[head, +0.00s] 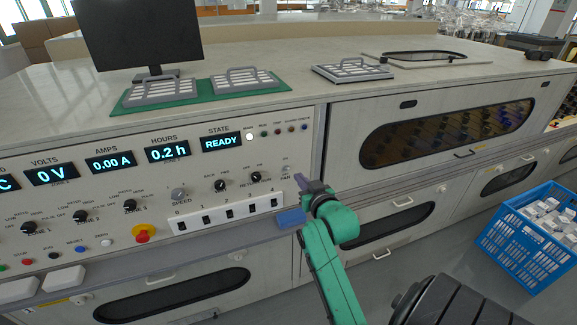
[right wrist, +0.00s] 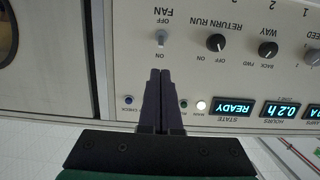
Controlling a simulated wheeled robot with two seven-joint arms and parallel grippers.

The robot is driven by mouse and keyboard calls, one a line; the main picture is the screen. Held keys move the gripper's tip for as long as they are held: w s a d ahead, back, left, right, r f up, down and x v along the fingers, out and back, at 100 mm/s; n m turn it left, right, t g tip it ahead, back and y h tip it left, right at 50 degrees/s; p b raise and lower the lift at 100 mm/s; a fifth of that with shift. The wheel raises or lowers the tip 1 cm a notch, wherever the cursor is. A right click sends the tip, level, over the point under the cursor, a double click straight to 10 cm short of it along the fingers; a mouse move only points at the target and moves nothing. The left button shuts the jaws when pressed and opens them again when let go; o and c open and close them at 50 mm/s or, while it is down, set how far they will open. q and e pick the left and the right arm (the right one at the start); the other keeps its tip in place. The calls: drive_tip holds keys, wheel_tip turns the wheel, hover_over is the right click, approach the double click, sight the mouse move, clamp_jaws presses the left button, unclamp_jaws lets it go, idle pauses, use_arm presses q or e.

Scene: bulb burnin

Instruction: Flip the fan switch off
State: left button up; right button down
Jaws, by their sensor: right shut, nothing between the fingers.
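The fan switch (head: 285,169) is a small grey toggle at the right end of the control panel, above its FAN label. It also shows in the right wrist view (right wrist: 161,38), upside down, between its OFF and ON marks; I cannot tell surely which way its lever leans. My right gripper (head: 299,179) is just right of the switch in the head view. In the right wrist view its dark fingers (right wrist: 163,72) are together, empty, and point at the switch from the ON side, with a small gap in the picture. My left gripper is not in view.
The return run knob (right wrist: 216,43) is beside the switch. The state display (head: 221,143) reads READY. A blue block (head: 291,217) lies on the ledge below my gripper. A red emergency button (head: 142,233) is further left. A blue crate (head: 530,235) stands on the floor at right.

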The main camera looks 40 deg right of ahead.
sight(285, 162)
drive_tip(key=p+x, duration=0.1)
drive_tip(key=x, duration=0.8)
drive_tip(key=shift+w, duration=0.3)
drive_tip(key=shift+f, duration=0.1)
drive_tip(key=shift+f+b, duration=0.25)
drive_tip(key=shift+b, duration=0.35)
drive_tip(key=shift+s+r+t, duration=0.1)
drive_tip(key=shift+s+t, duration=0.05)
drive_tip(key=shift+t, duration=0.15)
